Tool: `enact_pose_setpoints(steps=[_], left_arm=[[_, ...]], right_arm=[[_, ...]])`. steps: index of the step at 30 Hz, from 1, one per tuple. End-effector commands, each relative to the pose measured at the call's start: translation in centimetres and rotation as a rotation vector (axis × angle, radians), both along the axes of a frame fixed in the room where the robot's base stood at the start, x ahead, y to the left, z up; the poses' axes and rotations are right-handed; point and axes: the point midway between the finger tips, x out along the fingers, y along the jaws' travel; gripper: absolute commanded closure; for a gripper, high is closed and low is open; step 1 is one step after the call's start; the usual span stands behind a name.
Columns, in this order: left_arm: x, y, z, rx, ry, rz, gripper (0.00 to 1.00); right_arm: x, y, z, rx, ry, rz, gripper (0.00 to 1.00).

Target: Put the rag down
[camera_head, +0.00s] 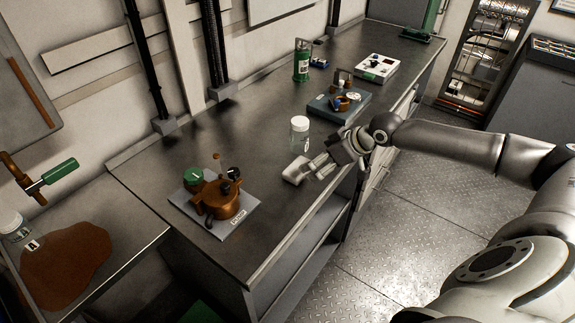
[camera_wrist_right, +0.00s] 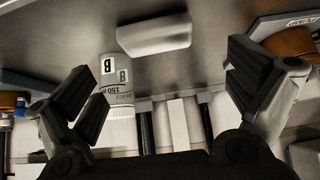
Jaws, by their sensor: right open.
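The rag (camera_head: 296,170) is a small pale block-like bundle. It lies on the metal bench (camera_head: 262,118) near the front edge. In the right wrist view the rag (camera_wrist_right: 154,35) lies on the bench surface, beyond the fingers and apart from them. My right gripper (camera_head: 318,163) is just to the right of the rag, low over the bench. Its fingers are spread wide with nothing between them in the wrist view (camera_wrist_right: 165,68). My left gripper is not in view.
A clear jar (camera_head: 299,133) marked B (camera_wrist_right: 107,66) stands close behind the right gripper. A copper pot assembly (camera_head: 221,199) sits on a grey plate to the left. A blue-grey tray (camera_head: 357,103) and a green canister (camera_head: 301,62) stand farther back. The bench between is bare.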

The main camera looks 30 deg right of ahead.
Motion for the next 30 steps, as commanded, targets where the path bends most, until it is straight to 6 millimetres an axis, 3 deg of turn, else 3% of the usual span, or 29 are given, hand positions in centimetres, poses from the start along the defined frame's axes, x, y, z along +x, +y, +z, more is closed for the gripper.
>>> enact_pose_setpoints(steps=[5,9,11,14,22,30], left_arm=[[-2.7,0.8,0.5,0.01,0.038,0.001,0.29],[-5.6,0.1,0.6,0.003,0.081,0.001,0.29],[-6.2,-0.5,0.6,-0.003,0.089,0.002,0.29],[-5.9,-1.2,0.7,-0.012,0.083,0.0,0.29],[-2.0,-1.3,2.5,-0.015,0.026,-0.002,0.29],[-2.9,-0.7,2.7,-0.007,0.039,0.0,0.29]], right_arm=[[1.6,0.8,-1.8,0.003,-0.001,0.0,0.0],[2.6,1.1,-3.0,0.003,-0.001,-0.002,0.0],[2.8,1.2,-3.3,0.002,0.0,0.0,0.0],[3.1,1.3,-3.6,0.0,-0.001,0.0,0.0],[5.5,1.9,-5.3,0.003,-0.001,-0.002,0.0],[6.6,2.4,-7.1,-0.001,0.0,-0.001,0.0]])
